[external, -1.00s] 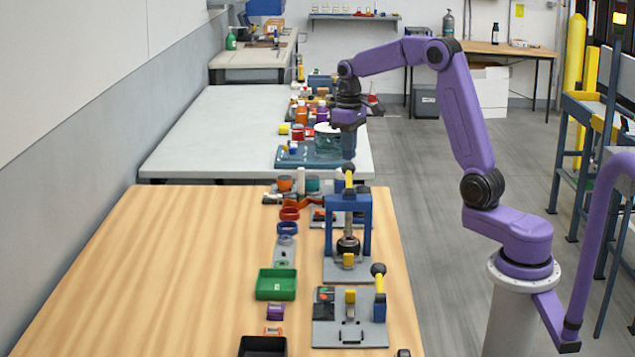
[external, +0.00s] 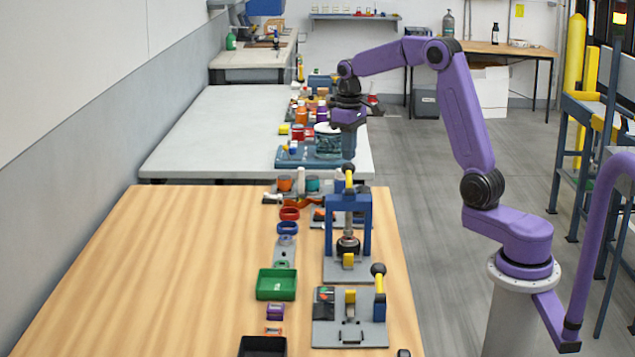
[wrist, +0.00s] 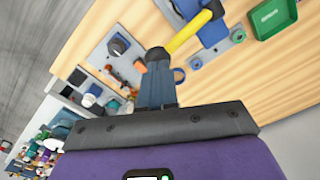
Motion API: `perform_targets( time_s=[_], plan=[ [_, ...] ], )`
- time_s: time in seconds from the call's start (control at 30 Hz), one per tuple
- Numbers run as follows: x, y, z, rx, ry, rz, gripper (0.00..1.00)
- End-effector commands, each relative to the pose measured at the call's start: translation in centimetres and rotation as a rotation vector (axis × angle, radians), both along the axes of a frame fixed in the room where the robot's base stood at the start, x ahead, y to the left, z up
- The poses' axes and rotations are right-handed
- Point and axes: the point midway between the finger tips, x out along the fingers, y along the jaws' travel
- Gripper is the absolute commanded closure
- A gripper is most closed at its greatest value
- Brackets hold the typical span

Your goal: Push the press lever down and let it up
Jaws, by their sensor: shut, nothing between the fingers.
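The press (external: 365,220) is a blue frame on a grey base plate on the wooden table. Its yellow press lever (external: 349,185) ends in a black ball knob (external: 348,168) and stands raised at the top of the frame. In the wrist view the yellow lever (wrist: 190,34) runs from its knob (wrist: 156,55) to the blue frame. My gripper (external: 348,157) is shut and empty, pointing down just above the knob. In the wrist view its fingertips (wrist: 157,68) reach close to the knob; whether they touch it I cannot tell.
Nearer the camera, another plate carries a second yellow lever (external: 379,283) with a black knob. A green bin (external: 276,284) and a black tray (external: 262,347) lie left of it. Small rings and parts line the press's left. The table's left side is clear.

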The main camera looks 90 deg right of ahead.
Motion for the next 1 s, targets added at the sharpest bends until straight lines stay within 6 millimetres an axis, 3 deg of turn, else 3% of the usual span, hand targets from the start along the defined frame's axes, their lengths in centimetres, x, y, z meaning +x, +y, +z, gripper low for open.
perform_targets(
  time_s=[1.0],
  plan=[
    [0.0,0.0,-1.6,0.001,0.001,0.0,1.0]
  ],
)
